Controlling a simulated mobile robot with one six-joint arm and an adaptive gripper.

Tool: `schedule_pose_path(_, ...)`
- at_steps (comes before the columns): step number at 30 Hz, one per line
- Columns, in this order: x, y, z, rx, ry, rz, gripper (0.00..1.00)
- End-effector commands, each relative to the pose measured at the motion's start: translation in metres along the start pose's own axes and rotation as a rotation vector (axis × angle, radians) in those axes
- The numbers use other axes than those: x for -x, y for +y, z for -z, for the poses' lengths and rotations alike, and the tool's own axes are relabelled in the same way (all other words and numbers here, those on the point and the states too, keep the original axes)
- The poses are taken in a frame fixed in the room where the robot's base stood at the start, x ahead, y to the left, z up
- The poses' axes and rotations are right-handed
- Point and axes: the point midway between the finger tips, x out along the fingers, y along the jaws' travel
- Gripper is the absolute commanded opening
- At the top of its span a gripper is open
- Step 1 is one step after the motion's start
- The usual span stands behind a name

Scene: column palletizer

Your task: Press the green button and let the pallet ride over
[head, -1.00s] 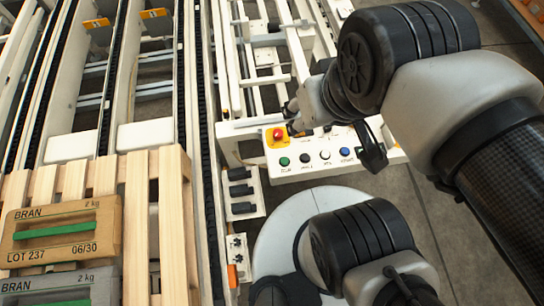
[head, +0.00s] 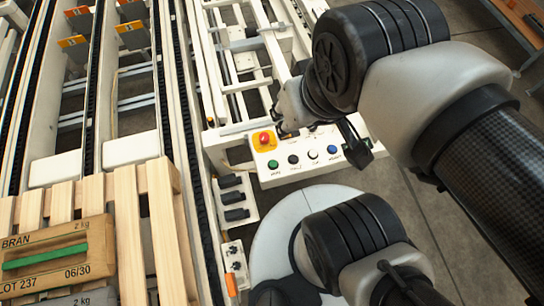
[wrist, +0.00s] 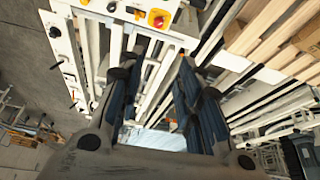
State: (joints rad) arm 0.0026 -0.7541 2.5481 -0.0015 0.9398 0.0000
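The white control panel (head: 300,178) carries a green button (head: 273,164) at its left end, then black, white and blue buttons. A red stop knob (head: 264,138) on a yellow plate sits behind the green button. In the wrist view the red knob (wrist: 158,19) shows at the top; I cannot make out the green button there. My gripper (wrist: 160,65) is open and empty, its two fingers apart. In the head view it is mostly hidden by my arm, near the panel's far edge. The wooden pallet (head: 130,215) is at lower left, bearing bran boxes (head: 58,258).
Conveyor rails (head: 180,110) with dark chains run beside the pallet. A white frame with rollers (head: 237,62) lies behind the panel. A small box with black fittings (head: 233,200) stands left of the panel. Grey floor is open at the right.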

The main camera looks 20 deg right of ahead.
Motion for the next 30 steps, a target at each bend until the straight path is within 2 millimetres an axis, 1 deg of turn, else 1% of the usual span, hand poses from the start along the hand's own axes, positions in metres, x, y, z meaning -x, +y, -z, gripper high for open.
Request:
schedule_pose_path(1, 0.0000, 0.0000, 0.0000, 0.000, 0.000, 0.000, 0.27)
schedule_pose_path(2, 0.0000, 0.0000, 0.0000, 0.000, 0.000, 0.000, 0.25)
schedule_pose_path(13, 0.0000, 0.0000, 0.0000, 0.000, 0.000, 0.000, 0.00)
schedule_pose_path(30, 0.0000, 0.0000, 0.0000, 0.000, 0.000, 0.000, 0.00)
